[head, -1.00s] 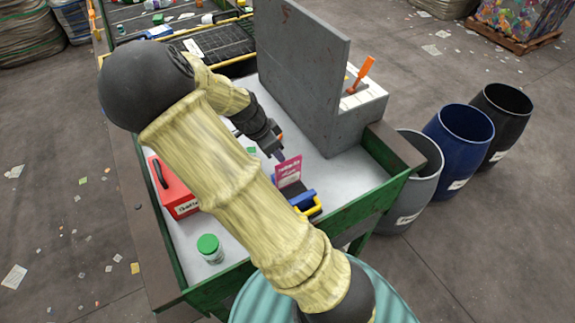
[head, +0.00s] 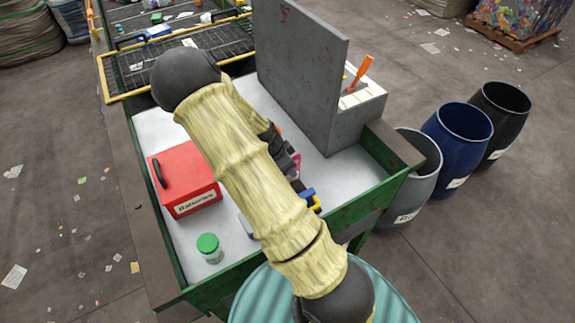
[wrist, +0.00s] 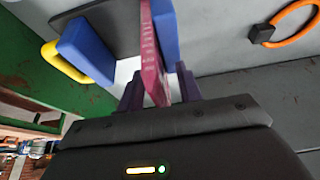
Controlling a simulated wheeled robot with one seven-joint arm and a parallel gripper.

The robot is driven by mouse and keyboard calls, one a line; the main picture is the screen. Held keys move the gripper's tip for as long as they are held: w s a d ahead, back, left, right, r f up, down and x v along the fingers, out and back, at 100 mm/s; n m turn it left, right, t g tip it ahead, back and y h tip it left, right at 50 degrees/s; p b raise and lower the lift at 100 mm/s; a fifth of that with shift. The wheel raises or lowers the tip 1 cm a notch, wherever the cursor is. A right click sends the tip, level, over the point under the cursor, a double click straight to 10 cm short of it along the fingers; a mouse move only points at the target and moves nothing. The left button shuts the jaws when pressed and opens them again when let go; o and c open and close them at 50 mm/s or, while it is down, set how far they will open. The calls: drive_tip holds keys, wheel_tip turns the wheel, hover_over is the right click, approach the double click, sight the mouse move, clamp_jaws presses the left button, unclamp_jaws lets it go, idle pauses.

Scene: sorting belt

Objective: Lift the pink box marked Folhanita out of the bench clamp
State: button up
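The pink box (wrist: 152,55) stands edge-on in the wrist view, against a blue jaw of the bench clamp (wrist: 86,50). My gripper (wrist: 160,88) has its two purple fingers on either side of the box's near end. A gap shows on the right finger's side, so the gripper looks open around the box; contact on the left is unclear. In the head view my arm hides most of the box, leaving a small pink part (head: 296,163), and most of the clamp, whose blue and yellow end (head: 310,198) shows.
A red battery box (head: 185,178) and a green-lidded jar (head: 209,248) stand on the bench left of my arm. A tall grey panel (head: 303,75) rises behind the clamp. An orange-handled tool (head: 362,70) stands beside it. Barrels stand right of the bench.

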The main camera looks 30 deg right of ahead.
drive_tip(key=shift+c, duration=0.2)
clamp_jaws()
drive_tip(key=shift+s+r, duration=0.2)
drive_tip(key=shift+s, duration=1.15)
drive_tip(key=shift+r, duration=0.15)
wheel_tip(320, 180, up, 8)
drive_tip(key=p, duration=0.7)
drive_tip(key=shift+p, duration=0.35)
idle(0.4)
drive_tip(key=shift+r, duration=0.1)
